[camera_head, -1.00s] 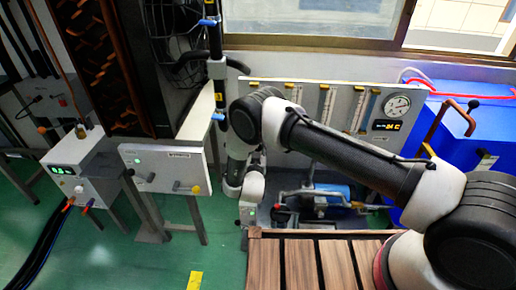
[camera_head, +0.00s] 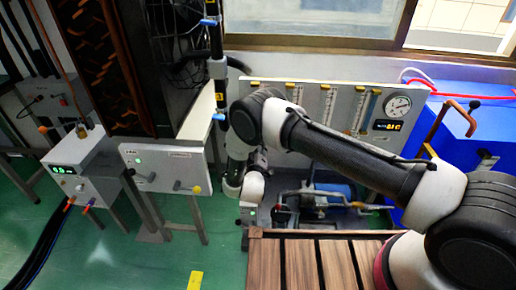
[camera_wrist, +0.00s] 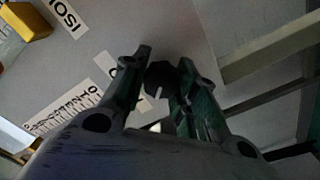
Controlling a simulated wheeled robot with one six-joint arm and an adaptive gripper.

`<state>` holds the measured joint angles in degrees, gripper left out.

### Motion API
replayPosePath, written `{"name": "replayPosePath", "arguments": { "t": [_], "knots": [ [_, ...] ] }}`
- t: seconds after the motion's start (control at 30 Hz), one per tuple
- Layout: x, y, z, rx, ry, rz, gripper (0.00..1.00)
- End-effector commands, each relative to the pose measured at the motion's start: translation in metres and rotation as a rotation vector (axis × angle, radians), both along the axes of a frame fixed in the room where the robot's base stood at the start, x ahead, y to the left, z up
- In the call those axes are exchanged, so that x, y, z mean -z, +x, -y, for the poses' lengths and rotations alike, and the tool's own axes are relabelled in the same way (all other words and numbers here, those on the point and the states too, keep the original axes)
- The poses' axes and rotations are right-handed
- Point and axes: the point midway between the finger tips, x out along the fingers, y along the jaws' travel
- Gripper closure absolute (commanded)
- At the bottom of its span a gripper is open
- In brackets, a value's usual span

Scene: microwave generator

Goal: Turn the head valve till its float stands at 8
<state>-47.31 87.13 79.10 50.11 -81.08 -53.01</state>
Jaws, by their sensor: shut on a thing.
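In the wrist view my gripper (camera_wrist: 158,85) is shut on a dark round knob (camera_wrist: 160,76) with a pale slot in it. The knob is in front of a grey panel (camera_wrist: 150,30) with printed labels, and I cannot read which valve it is. In the head view the flow meter panel (camera_head: 283,84) stands behind my arm, with several upright clear tubes, such as one tube (camera_head: 328,103). Its lower left part is hidden by my arm. The floats and scale numbers are too small to read. My fingers are hidden in the head view.
A round gauge (camera_head: 397,106) and a digital display (camera_head: 387,125) are on the panel's right. A white box with a yellow knob (camera_head: 197,190) stands left of my wrist. A blue tank (camera_head: 470,135) is at right, and a slatted wooden top (camera_head: 300,265) is in front.

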Motion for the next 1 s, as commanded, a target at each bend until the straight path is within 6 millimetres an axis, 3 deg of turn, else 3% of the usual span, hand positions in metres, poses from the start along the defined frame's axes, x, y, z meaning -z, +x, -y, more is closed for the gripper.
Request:
{"name": "replayPosePath", "arguments": {
  "t": [0.6,0.63,0.73,1.0],
  "knots": [
    [0.0011,-0.0009,-0.0005,-0.001,-0.039,-0.003,0.95],
    [0.0011,-0.0009,-0.0005,-0.001,-0.039,-0.003,0.66],
    [0.0010,-0.0008,-0.0005,-0.001,-0.039,-0.003,0.49],
    [0.0005,-0.0004,-0.0002,-0.001,-0.038,-0.002,0.49]
  ]
}}
